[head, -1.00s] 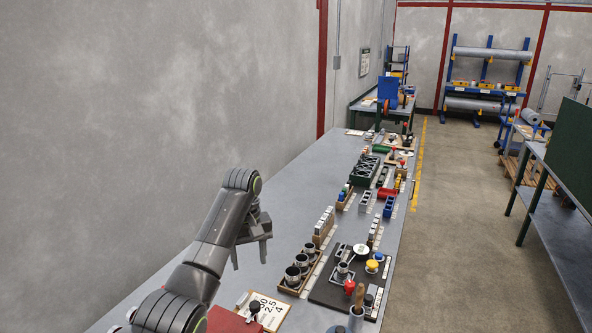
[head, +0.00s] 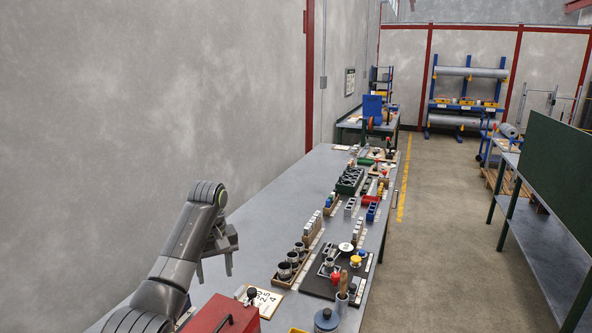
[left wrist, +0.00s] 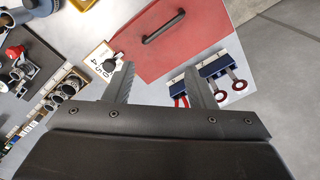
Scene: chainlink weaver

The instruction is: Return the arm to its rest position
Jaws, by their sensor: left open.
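My left gripper (head: 229,257) is open and empty in the head view, raised over the near left part of the grey workbench (head: 258,225). Its two fingers point down and touch nothing that I can see. In the left wrist view the two open fingers (left wrist: 160,85) show apart, with a red box (left wrist: 175,30) with a dark handle beyond them. The red box also shows at the bottom of the head view (head: 222,316). My right gripper is in neither view.
A number card (head: 262,300) lies beside the red box. A wooden tray with cups (head: 291,268) and a black board (head: 318,285) with small parts stand to the right. Several racks and bins line the bench farther back. A grey wall (head: 120,110) closes the left side.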

